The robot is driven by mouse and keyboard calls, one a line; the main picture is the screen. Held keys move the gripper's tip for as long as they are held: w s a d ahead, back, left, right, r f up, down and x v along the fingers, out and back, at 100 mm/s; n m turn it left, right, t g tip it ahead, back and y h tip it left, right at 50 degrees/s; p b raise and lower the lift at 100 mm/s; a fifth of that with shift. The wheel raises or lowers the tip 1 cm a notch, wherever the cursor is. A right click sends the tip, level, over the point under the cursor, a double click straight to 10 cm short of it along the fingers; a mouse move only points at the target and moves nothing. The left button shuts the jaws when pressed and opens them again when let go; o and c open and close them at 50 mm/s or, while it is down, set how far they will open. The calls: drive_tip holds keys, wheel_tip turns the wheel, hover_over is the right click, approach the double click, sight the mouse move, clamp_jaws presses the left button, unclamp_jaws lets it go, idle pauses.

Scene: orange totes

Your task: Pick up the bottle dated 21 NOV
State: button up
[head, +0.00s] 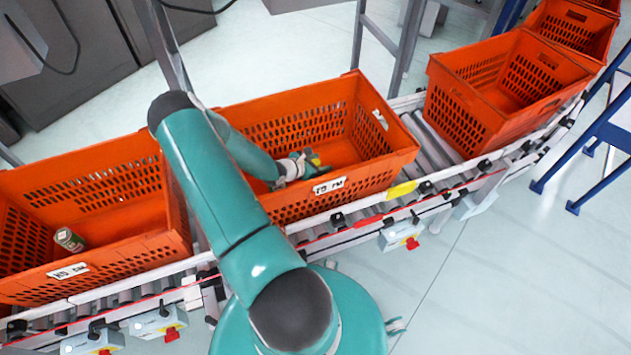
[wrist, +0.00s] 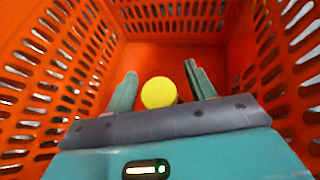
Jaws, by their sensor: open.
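My gripper (wrist: 162,92) is open inside the middle orange tote (head: 362,113), its two fingers pointing down toward the floor of the tote. A round yellow top (wrist: 158,92), likely a bottle's cap, sits between the two fingers in the wrist view, with a gap on each side.
Another orange tote (head: 475,115) stands to the right and looks empty. The totes sit on a roller conveyor (head: 430,140). The perforated tote walls rise close around my gripper.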

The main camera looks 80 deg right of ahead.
clamp_jaws()
drive_tip(key=shift+r, duration=0.2)
idle(0.3)
